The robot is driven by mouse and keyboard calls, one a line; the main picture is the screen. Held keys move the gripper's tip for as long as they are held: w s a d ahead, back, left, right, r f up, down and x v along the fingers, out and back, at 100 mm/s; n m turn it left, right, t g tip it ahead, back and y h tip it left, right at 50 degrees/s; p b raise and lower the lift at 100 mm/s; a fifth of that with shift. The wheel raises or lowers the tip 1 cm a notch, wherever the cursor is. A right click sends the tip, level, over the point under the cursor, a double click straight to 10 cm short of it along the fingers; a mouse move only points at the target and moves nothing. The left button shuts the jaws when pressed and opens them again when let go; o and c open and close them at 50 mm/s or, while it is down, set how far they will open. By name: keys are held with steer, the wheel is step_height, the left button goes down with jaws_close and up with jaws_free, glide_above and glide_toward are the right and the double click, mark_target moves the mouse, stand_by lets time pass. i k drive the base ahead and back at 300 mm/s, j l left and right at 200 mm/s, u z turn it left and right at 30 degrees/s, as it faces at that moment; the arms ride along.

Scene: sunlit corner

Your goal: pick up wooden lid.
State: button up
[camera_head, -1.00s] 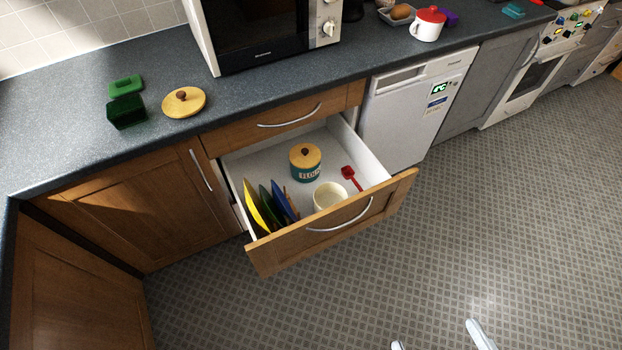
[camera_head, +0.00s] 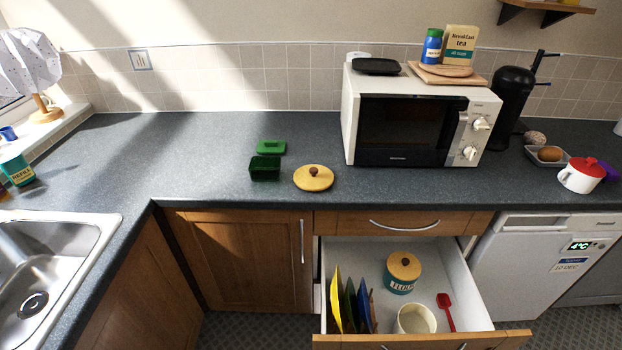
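A round wooden lid (camera_head: 313,178) with a dark brown knob lies flat on the dark counter, near its front edge and left of the microwave. A second wooden lid (camera_head: 404,265) with a dark knob sits on top of the teal flour canister (camera_head: 400,284) inside the open drawer. My gripper does not show in the current view.
A green box (camera_head: 265,168) and its green lid (camera_head: 271,147) are just left of the lid on the counter. The microwave (camera_head: 412,125) stands to the right. The open drawer (camera_head: 455,270) juts out below, holding plates, a cream pot and a red scoop.

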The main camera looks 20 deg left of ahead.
mark_target(311, 177)
steer(key=i+l+u, duration=0.1)
steer(key=u, duration=0.35)
steer(key=i+l+u, duration=0.15)
steer(key=u, duration=0.3)
steer(key=i+l+u, duration=0.1)
steer(key=l+u, duration=0.15)
steer(key=u, duration=0.2)
steer(key=l+u, duration=0.25)
steer(key=u, duration=0.2)
steer(key=l+u, duration=0.45)
steer(key=l, duration=2.05)
